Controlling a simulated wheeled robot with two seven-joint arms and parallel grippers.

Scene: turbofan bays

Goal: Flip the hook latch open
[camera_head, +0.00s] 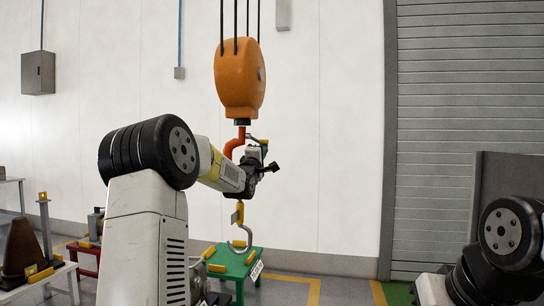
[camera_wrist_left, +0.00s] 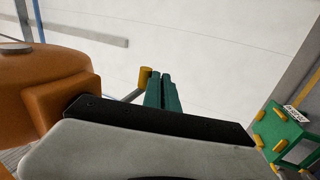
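The orange hoist block (camera_head: 240,78) hangs from cables in the head view, with a red-orange hook (camera_head: 233,148) below it, partly hidden by my left arm. My left gripper (camera_head: 264,160) is beside the hook, just under the block. In the left wrist view the block (camera_wrist_left: 40,75) fills the left side. There my left gripper's green fingers (camera_wrist_left: 162,92) lie close together with nothing seen between them. A yellow knob (camera_wrist_left: 145,77) on a grey rod, which looks like the latch lever, is just left of the fingertips; I cannot tell if they touch. My right gripper is out of view.
A yellow-and-grey hook (camera_head: 240,242) shows below my left arm, in front of a green stand (camera_head: 236,262). The stand also shows in the left wrist view (camera_wrist_left: 279,127). A red table (camera_head: 84,251) and a brown part (camera_head: 21,247) are at left. A grey shutter (camera_head: 450,110) is at right.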

